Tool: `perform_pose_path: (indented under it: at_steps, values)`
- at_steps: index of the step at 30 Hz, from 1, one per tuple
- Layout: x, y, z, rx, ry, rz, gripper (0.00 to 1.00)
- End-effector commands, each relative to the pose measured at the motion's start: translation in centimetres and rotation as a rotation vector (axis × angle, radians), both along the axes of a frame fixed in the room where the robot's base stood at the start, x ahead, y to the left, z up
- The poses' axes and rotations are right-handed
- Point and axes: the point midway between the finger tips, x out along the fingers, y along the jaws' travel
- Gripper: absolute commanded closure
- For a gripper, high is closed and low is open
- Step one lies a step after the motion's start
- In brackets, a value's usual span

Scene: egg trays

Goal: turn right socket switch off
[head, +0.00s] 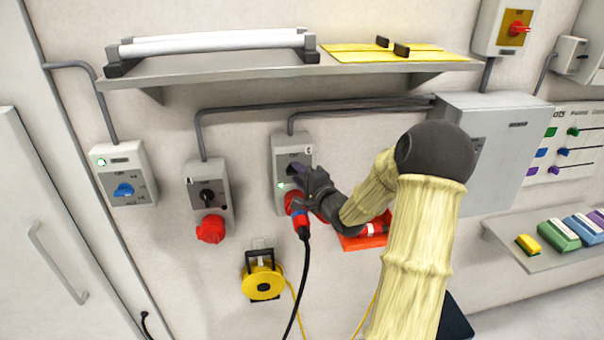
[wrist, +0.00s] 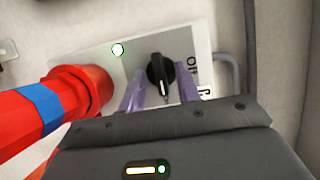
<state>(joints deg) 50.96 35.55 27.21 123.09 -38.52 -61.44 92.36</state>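The right socket (head: 292,143) is a grey wall box with a red outlet below. A red plug (head: 302,221) with a blue band sits in the outlet; it also shows in the wrist view (wrist: 22,122). The black rotary switch (wrist: 160,75) has a white pointer line toward the bottom of the wrist view. An "Off" label lies to its right. A green light (wrist: 118,49) on the box is lit. My gripper (wrist: 162,82) is open, its two purple fingers on either side of the switch. I cannot tell whether they touch it.
A left socket (head: 207,178) with a black switch and a box with a blue switch (head: 123,189) are farther left. A shelf (head: 230,77) runs above. A black cable (head: 304,270) hangs from the plug. A yellow reel (head: 263,281) hangs below left.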

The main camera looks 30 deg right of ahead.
Motion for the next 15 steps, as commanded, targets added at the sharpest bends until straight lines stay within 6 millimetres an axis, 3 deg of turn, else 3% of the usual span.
perform_pose_path:
  at_steps: [3, 9, 11, 12, 15]
  values:
    - [0.0, 0.1, 0.0, 0.0, 0.0, 0.002, 0.67]
    - [0.2, 0.9, 0.0, 0.0, 0.0, 0.016, 1.0]
    - [0.2, 1.0, 0.0, 0.0, 0.0, 0.018, 1.0]
    - [0.0, -0.8, 0.0, -0.002, 0.0, 0.001, 1.0]
    - [0.1, 0.2, 0.0, -0.003, 0.001, 0.009, 1.0]
